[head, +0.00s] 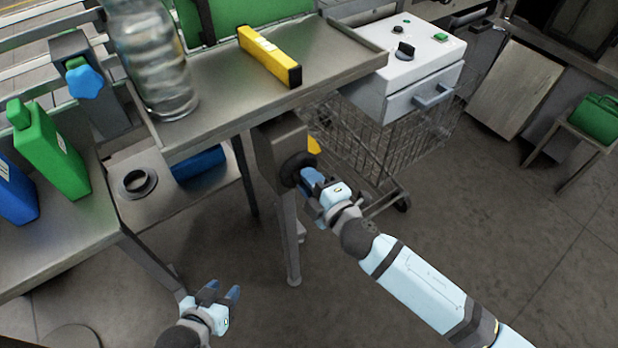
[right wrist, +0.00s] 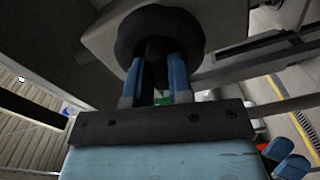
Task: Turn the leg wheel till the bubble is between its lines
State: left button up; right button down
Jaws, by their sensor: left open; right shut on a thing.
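The leg wheel (head: 297,169) is a dark round wheel on the side of the metal table's leg housing (head: 278,143). It also shows in the right wrist view (right wrist: 190,28). My right gripper (head: 309,178) is at the wheel with its blue fingers shut on it; the fingers (right wrist: 160,75) hide part of it. The yellow spirit level (head: 268,54) lies on the steel table top (head: 318,60). Its vial shows as a pale patch; the bubble is too small to make out. My left gripper (head: 222,294) is open and empty, low at the bottom left.
A large clear bottle (head: 155,65) stands on the table's left part. Green (head: 50,150) and blue (head: 12,190) containers stand on the left bench. A wire cart (head: 375,150) and a white control box (head: 412,65) are behind the right arm.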

pick_arm(q)
jog(key=shift+r, duration=0.1)
dwell(0.3)
pick_arm(e)
jog(key=c, duration=1)
grip_release()
jog(key=shift+c, duration=0.2)
pick_arm(q)
jog(key=shift+d, duration=0.25)
jog(key=shift+b, duration=0.5)
pick_arm(e)
jog(key=v, duration=1.3)
jog(key=shift+s+d, duration=0.25)
jog(key=shift+s, duration=0.1)
pick_arm(q)
jog(key=shift+f, duration=0.3)
